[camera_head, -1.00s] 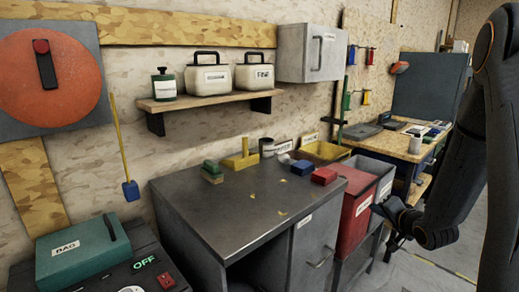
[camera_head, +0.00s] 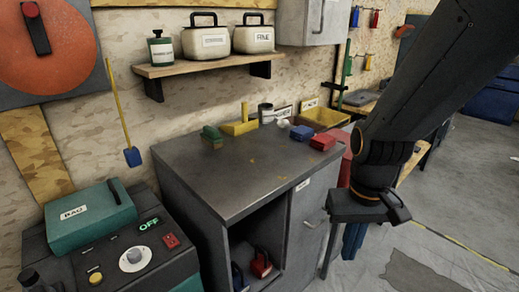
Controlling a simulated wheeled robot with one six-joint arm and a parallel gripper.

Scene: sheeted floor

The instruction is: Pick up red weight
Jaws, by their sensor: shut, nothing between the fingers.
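A red weight (camera_head: 261,263) with a handle stands in the open lower compartment of the grey cabinet (camera_head: 235,183), near the bottom edge of the view. A blue weight (camera_head: 238,277) stands to its left, partly cut off. My gripper (camera_head: 366,208) hangs to the right of the cabinet, well apart from both weights and higher in the picture. It is shut and empty; its fingertips are hard to make out against the dark parts behind.
On the cabinet top are a green-topped block (camera_head: 212,137), a yellow block (camera_head: 240,125), a blue block (camera_head: 301,132) and a red block (camera_head: 323,142). A control box (camera_head: 125,253) stands at the left. The floor (camera_head: 440,190) at the right is clear.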

